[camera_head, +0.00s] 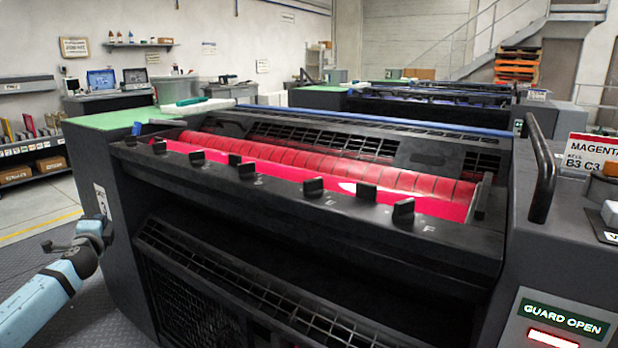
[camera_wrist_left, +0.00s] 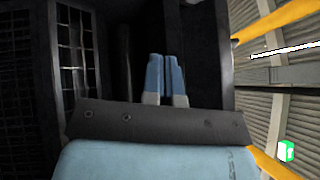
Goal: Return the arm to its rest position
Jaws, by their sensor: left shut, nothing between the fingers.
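My left arm (camera_head: 45,300), light blue with dark joints, comes in from the lower left in the head view. It stands to the left of the dark press, low beside its front left corner. I cannot make out the fingers there. In the left wrist view, my left gripper (camera_wrist_left: 165,62) has its two blue fingers side by side and shut, with nothing between them. Dark panels and a grille (camera_wrist_left: 77,50) lie beyond the fingers. My right gripper is in neither view.
The press (camera_head: 330,240) fills the middle, with a magenta roller (camera_head: 320,165) and a row of several black keys. A panel reading GUARD OPEN (camera_head: 560,318) is at lower right. A black handle (camera_head: 543,185) rises at right. Floor at far left (camera_head: 35,205) is clear.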

